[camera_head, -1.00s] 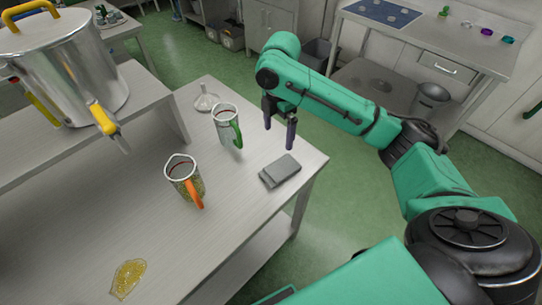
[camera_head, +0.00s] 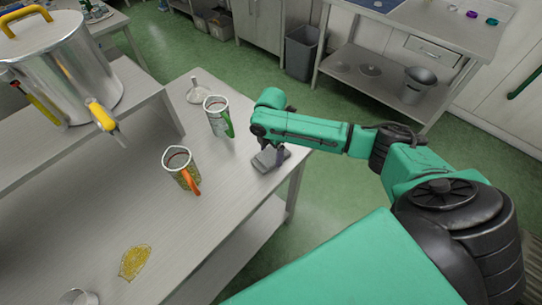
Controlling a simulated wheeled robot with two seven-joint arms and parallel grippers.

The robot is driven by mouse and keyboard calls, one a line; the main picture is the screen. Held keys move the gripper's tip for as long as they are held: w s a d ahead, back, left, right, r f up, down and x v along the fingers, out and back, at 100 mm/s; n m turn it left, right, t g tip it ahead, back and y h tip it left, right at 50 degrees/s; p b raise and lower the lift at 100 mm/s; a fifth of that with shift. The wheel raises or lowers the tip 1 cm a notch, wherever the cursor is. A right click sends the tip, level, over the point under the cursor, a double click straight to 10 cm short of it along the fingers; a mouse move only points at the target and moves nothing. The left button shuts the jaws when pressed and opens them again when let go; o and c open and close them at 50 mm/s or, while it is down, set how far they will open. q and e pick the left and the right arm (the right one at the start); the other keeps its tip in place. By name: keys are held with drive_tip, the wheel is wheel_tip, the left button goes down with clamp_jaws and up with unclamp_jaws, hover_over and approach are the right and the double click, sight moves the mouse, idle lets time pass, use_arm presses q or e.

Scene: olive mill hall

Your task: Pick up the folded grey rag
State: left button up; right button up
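The folded grey rag (camera_head: 264,162) lies near the right edge of the metal table (camera_head: 200,215). My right gripper (camera_head: 276,152) points down at the rag from above. One dark finger shows against the rag's right part; the other is mostly hidden by the rag and my wrist. I cannot tell whether the fingers are open or closed on the rag. My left gripper is not in view.
A jug with a green handle (camera_head: 217,117) stands close behind the rag, left of my gripper. A jug with an orange handle (camera_head: 180,168) stands further left. A clear funnel (camera_head: 196,92), a yellow oil puddle (camera_head: 134,262) and a large steel pot (camera_head: 65,70) are also there.

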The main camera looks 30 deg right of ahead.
sight(271, 155)
drive_tip(key=c, duration=0.7)
drive_tip(key=shift+r, duration=0.15)
wheel_tip(271, 155, up, 20)
drive_tip(key=b, duration=0.2)
